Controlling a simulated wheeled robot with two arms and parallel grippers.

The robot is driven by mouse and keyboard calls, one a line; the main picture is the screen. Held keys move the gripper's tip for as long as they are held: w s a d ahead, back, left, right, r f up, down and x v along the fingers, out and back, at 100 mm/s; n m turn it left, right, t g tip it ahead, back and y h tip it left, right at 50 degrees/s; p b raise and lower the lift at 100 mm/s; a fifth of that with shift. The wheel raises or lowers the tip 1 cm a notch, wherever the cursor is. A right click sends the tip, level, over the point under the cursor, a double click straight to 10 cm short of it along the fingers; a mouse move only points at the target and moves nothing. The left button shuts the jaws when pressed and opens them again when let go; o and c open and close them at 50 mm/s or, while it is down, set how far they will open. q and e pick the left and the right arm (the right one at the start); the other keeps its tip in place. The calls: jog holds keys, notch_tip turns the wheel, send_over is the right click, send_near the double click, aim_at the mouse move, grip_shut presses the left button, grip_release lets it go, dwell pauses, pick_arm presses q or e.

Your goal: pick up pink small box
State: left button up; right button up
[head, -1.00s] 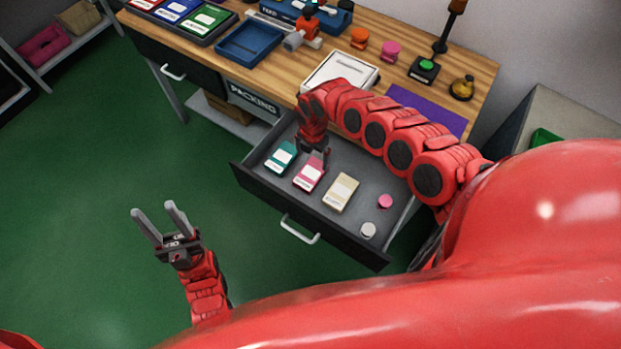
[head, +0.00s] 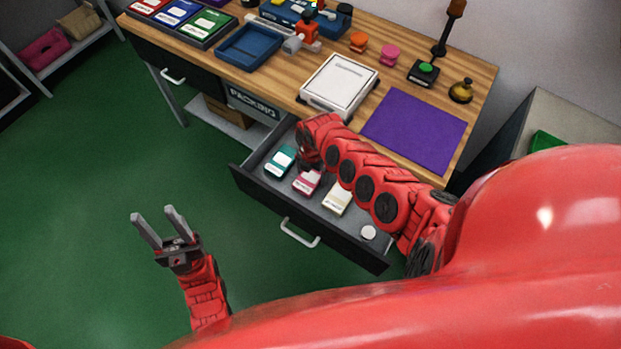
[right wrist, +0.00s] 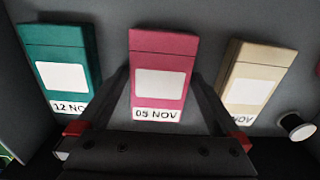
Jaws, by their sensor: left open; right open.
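The pink small box (head: 306,183) lies in the open drawer (head: 268,192), between a teal box (head: 280,161) and a cream box (head: 338,199). In the right wrist view the pink box (right wrist: 160,75) shows a white label and "05 NOV". My right gripper (right wrist: 165,95) is open, with one finger on each side of the pink box's lower part. I cannot tell whether the fingers touch it. In the head view my right arm hides part of the box. My left gripper (head: 157,222) is open and empty above the green floor.
The teal box (right wrist: 62,65) and cream box (right wrist: 258,75) stand close to the fingers. A white round piece (head: 368,232) lies near the drawer's front right. The tabletop above holds a white box (head: 340,82) and a purple mat (head: 415,130).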

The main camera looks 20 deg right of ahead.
jog(key=shift+r, duration=0.1)
jog(key=c, duration=1.2)
